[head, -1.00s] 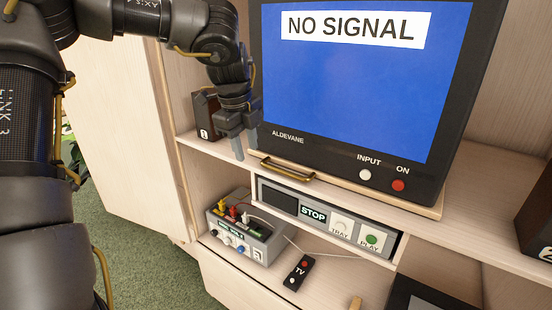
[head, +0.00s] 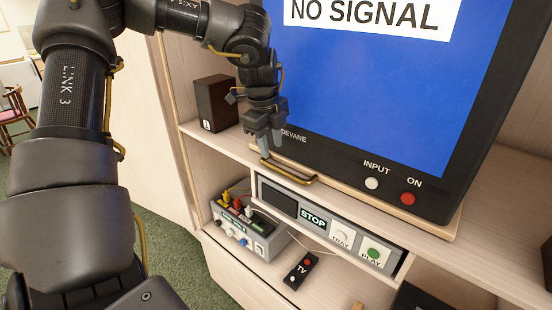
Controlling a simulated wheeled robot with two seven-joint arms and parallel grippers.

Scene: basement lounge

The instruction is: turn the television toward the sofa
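The television (head: 370,90) stands on a wooden swivel board (head: 420,228) on the cabinet, its blue screen reading "NO SIGNAL". A brass handle (head: 290,174) sticks out from the board's front left. My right gripper and the sofa are not in view.
A dark speaker (head: 215,103) stands left of the television. Below are a player (head: 325,222) reading "STOP", a grey box with coloured plugs (head: 240,233) and a TV remote (head: 301,270). A red chair (head: 14,120) shows at far left.

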